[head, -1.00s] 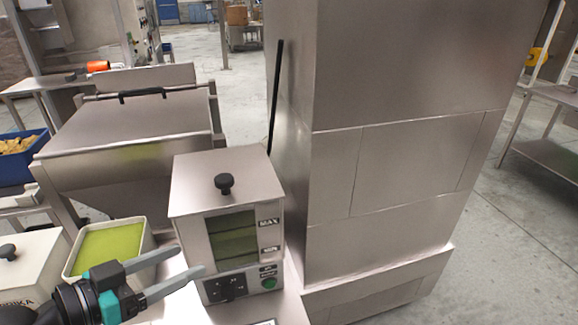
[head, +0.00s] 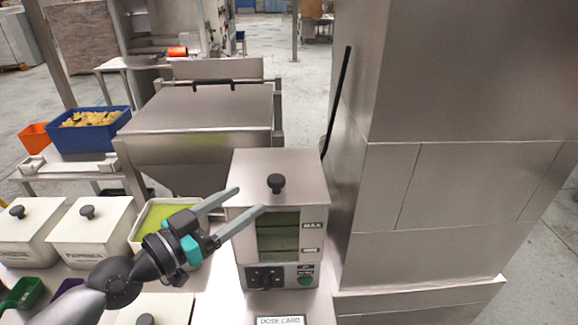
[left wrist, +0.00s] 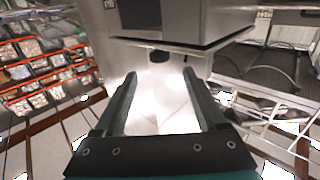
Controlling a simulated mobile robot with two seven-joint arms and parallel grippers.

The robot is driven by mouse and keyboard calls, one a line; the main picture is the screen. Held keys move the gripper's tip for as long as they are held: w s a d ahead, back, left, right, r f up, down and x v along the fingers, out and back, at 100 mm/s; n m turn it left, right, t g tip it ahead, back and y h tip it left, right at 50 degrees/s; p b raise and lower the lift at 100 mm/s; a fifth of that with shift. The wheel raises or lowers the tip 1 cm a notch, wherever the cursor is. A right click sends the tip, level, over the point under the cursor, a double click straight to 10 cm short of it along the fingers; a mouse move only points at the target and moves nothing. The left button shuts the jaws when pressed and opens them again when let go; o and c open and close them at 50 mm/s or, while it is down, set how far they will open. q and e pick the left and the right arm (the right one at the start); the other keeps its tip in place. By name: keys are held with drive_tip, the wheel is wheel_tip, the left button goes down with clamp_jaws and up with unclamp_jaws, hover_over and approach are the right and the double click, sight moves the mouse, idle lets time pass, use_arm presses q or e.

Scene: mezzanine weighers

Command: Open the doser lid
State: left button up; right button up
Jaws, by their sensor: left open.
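The doser (head: 272,232) is a steel box with a green-lit window marked MAX, a dial and a green button on its front. Its flat lid (head: 250,172) lies shut on top, with a black knob (head: 276,182) standing up in the middle. My left gripper (head: 250,200) is open and empty. Its fingers point at the doser's upper left front, just short of the knob in the picture. In the left wrist view the two fingers (left wrist: 158,95) stand wide apart with nothing between them. My right gripper is in neither view.
A green-filled tub (head: 150,222) and white lidded tubs (head: 92,236) stand left of the doser. A tall steel column (head: 410,180) rises close on its right. A large steel hopper (head: 205,118) is behind. A DOSE CARD label (head: 280,321) lies in front.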

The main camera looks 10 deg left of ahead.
sight(282, 175)
use_arm(q)
drive_tip(key=p+x, duration=0.3)
drive_tip(key=x, duration=0.8)
drive_tip(key=shift+w+p, duration=0.2)
drive_tip(key=shift+p, duration=0.15)
drive_tip(key=shift+w+d+f, duration=0.1)
drive_tip(key=shift+w+d, duration=0.25)
drive_tip(key=shift+w, duration=0.1)
clamp_jaws()
idle(0.7)
